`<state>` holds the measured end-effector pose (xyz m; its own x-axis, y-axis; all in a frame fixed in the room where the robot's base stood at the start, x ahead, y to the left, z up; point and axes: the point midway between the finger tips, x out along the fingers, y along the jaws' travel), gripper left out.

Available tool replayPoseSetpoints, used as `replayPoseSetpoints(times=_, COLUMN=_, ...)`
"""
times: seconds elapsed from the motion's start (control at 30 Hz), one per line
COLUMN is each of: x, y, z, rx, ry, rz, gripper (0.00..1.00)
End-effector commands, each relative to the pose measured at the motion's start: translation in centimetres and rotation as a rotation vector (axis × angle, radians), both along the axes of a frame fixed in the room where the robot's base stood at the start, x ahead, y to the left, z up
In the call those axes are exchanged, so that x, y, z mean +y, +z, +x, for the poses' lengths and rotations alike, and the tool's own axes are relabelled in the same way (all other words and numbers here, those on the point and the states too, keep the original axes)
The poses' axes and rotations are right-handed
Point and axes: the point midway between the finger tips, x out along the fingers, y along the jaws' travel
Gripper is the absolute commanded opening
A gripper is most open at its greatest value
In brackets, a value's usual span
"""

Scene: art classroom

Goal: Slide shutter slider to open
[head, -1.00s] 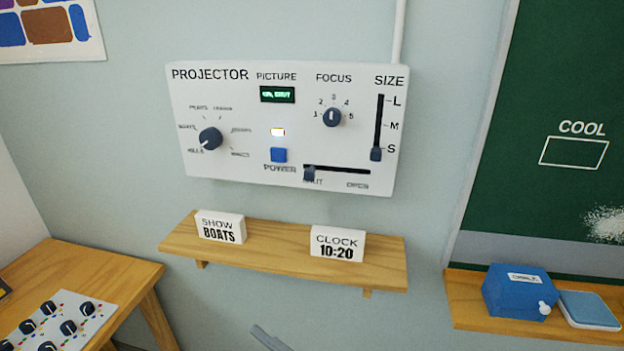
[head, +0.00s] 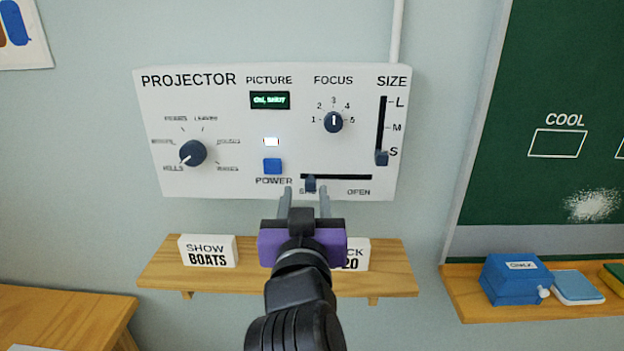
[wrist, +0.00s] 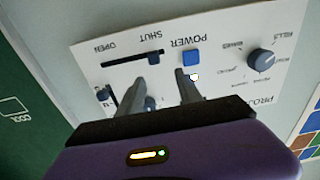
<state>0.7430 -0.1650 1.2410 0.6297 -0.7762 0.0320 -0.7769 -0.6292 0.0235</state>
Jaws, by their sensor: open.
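The shutter slider (head: 310,184) is a small dark knob on a horizontal slot low on the white projector panel (head: 225,105). It stands at the slot's left, SHUT end; OPEN is printed at the right end. My gripper (head: 306,193) is open, its two grey fingers pointing at the panel, one on each side of the knob in the head view. The wrist view shows the panel upside down, with the slider knob (wrist: 153,57) just beyond the gap between the fingertips (wrist: 159,76). I cannot tell whether the fingers touch the knob or panel.
A blue power button (head: 272,166) is left of the slider. The size slider (head: 382,158) and focus knob (head: 333,122) are above and right.

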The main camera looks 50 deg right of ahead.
Motion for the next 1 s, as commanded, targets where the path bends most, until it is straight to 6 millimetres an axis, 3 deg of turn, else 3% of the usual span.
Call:
replayPoseSetpoints(times=0.17, x=-0.8, y=-0.7, z=-0.1, rx=0.002, ry=-0.024, rz=0.042, gripper=0.42)
replayPoseSetpoints(times=0.6, x=-5.6, y=-0.7, z=3.7, rx=0.003, ry=-0.021, rz=0.041, gripper=0.42)
replayPoseSetpoints(times=1.0, x=-6.5, y=-0.8, z=4.4, rx=0.002, ry=-0.018, rz=0.039, gripper=0.42)
